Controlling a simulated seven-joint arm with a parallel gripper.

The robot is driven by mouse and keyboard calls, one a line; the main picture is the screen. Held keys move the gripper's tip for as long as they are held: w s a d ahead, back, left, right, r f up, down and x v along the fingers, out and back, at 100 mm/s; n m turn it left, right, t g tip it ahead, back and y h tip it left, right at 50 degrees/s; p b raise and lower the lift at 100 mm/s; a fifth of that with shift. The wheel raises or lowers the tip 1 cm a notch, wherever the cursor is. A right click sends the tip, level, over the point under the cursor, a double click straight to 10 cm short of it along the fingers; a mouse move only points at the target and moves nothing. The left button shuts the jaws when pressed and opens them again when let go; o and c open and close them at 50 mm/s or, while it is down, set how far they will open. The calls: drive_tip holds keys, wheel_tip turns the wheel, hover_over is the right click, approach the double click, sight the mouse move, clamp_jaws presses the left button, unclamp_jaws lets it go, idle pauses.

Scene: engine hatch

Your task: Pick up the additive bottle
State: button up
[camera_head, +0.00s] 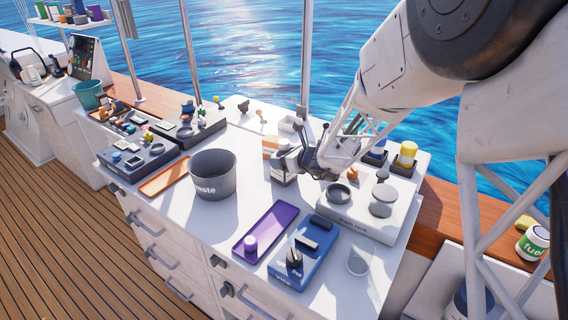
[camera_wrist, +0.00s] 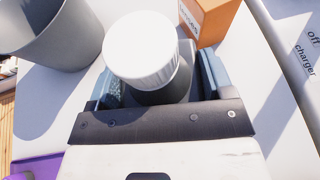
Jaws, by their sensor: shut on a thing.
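The additive bottle (camera_wrist: 141,50) shows in the wrist view with a ribbed white cap and a dark grey body below it; no label is visible. My gripper (camera_wrist: 160,82) is shut on the bottle's body, with one blue-grey finger on each side. The cap stands out above the fingers. In the head view my gripper (camera_head: 284,166) is low over the middle of the white counter, right of the grey waste bucket. The bottle is not clearly visible there, and I cannot tell whether its base touches the counter.
An orange box (camera_wrist: 208,18) stands close beyond the right finger. The waste bucket (camera_head: 213,178) is to the left; it also shows in the wrist view (camera_wrist: 55,35). A purple tray (camera_head: 279,220) and blue vice block (camera_head: 305,250) are in front. A pale rack (camera_head: 365,225) is to the right.

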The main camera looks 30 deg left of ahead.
sight(284, 141)
drive_tip(key=shift+r, duration=0.1)
drive_tip(key=shift+r, duration=4.95)
